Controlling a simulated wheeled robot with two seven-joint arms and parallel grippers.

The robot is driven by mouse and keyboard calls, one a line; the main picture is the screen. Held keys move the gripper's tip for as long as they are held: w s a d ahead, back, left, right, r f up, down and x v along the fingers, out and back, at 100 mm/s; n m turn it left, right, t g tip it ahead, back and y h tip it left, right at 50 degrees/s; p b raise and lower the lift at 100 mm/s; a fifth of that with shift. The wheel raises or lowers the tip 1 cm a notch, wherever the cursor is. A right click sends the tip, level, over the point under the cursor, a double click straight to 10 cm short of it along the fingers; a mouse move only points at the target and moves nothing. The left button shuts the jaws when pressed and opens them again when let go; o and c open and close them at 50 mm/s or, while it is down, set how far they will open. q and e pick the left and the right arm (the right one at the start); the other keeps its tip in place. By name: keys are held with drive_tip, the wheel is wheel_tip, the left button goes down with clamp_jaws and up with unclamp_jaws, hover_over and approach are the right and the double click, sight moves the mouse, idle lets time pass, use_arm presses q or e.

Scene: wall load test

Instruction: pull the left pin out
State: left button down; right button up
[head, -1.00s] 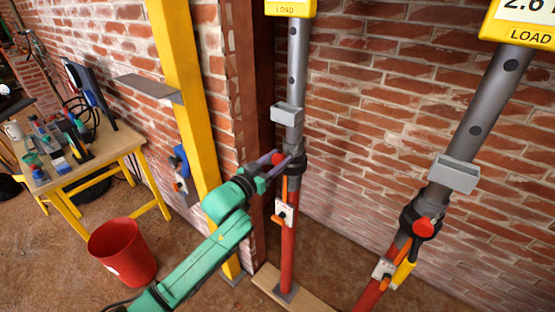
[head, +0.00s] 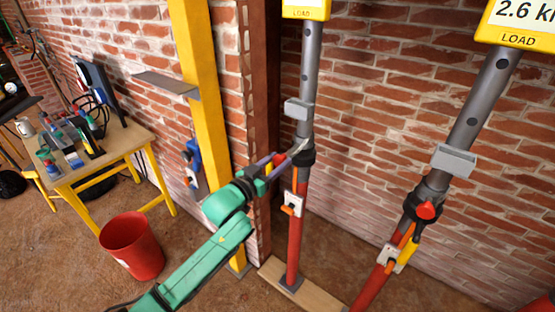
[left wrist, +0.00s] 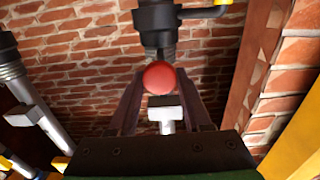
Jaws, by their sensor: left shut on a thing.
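The left prop (head: 293,230) is a red lower tube with a grey upper tube (head: 309,65) and a black collar (head: 304,158). The left pin (head: 279,159) shows as a red knob at the left of this collar, with a gap between knob and collar. My left gripper (head: 283,160) is shut on the pin. In the left wrist view the red knob (left wrist: 159,77) sits between both fingers, in front of the dark collar (left wrist: 156,45); the knob hides the pin's shaft, so I cannot tell how much remains inside. My right gripper is not in view.
A right prop (head: 462,120) leans at the right, with its own red-knobbed pin (head: 426,211) and a yellow load display (head: 520,22) reading 2.6. A yellow post (head: 203,90) stands beside my arm. A red bucket (head: 131,246) and a cluttered workbench (head: 125,145) are at left.

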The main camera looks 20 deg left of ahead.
use_arm(q)
drive_tip(key=shift+w+f, duration=0.1)
drive_tip(key=shift+c, duration=1.8)
unclamp_jaws()
drive_tip(key=shift+w+d, duration=0.1)
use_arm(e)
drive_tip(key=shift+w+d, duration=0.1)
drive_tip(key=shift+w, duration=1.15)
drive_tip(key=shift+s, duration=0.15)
use_arm(q)
drive_tip(key=shift+s, duration=0.3)
drive_tip(key=b+v, duration=0.3)
drive_tip(key=v, duration=1.1)
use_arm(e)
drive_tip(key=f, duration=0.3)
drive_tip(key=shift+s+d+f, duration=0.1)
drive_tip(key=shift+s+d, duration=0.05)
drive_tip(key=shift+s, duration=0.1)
